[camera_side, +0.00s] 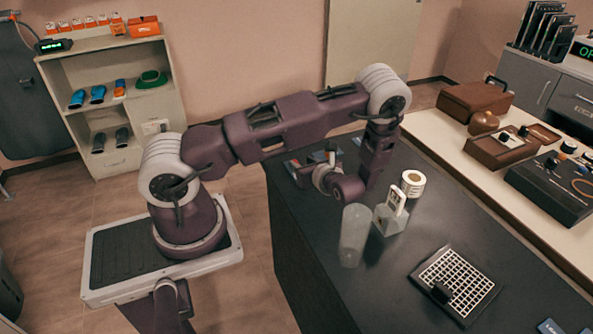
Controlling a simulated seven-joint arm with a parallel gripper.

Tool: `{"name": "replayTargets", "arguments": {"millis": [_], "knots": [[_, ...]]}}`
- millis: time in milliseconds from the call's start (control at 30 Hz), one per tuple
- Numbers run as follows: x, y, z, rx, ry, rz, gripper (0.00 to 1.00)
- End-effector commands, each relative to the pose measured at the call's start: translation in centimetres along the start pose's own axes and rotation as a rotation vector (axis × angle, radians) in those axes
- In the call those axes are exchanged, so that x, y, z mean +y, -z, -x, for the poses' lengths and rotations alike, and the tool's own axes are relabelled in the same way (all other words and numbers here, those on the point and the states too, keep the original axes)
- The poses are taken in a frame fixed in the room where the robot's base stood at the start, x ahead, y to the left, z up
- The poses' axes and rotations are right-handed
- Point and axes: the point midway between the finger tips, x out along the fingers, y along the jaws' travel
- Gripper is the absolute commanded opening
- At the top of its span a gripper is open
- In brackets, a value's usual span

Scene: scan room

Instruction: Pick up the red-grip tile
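My gripper (331,155) is over that end of the table, close to these pieces. Its fingers are too small and too covered by the wrist to show whether they are open or hold anything.
A clear cylinder (354,235), a clear holder with a white card (397,203) and a roll of tape (413,183) stand right of my wrist. A gridded tray (468,272) lies nearer the front. A cream counter (455,153) with cases runs along the right.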

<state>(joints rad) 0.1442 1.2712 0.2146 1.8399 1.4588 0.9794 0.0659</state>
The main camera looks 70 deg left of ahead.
Motion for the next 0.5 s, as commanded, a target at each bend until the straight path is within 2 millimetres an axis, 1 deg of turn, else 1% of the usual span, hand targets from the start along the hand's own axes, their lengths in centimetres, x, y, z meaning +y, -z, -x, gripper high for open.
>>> {"name": "replayTargets", "arguments": {"millis": [67,100,200,300,400,500], "knots": [[0.1,1.2,-0.5,0.001,-0.001,-0.001,0.39],[0.1,1.4,-1.2,0.0,-0.003,0.001,0.39],[0.2,1.3,-3.5,0.001,-0.005,0.002,0.39],[0.1,1.2,-5.0,0.001,-0.002,0.004,0.39],[0.1,1.3,-5.5,0.002,-0.001,0.003,0.39],[0.0,1.2,-5.5,0.002,-0.001,0.003,0.39]]}}
